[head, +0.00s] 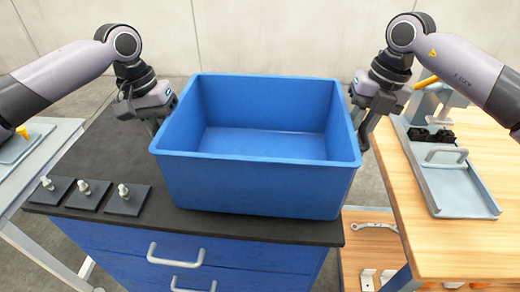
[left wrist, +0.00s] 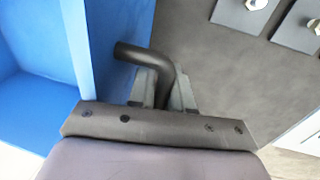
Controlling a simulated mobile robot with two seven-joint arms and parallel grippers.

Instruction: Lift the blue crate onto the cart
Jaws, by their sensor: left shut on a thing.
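The open, empty blue crate (head: 265,185) is upright over the dark top (head: 90,150) of a blue drawer unit, with its right side near the top's right edge. I cannot tell whether its base touches the top. My left gripper (head: 157,122) is at the crate's left side. In the left wrist view, my left gripper (left wrist: 160,98) is shut on a dark bent handle (left wrist: 138,55) beside the blue crate wall (left wrist: 105,45). My right gripper (head: 362,125) is at the crate's right side, its fingers partly hidden and their opening unclear.
Several dark square plates with pale knobs (head: 85,188) lie on the top, left of the crate. A wooden bench (head: 440,245) with a grey tray (head: 455,195) stands at right. A grey table (head: 35,150) stands at far left. A wrench (head: 373,226) lies on a lower shelf.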

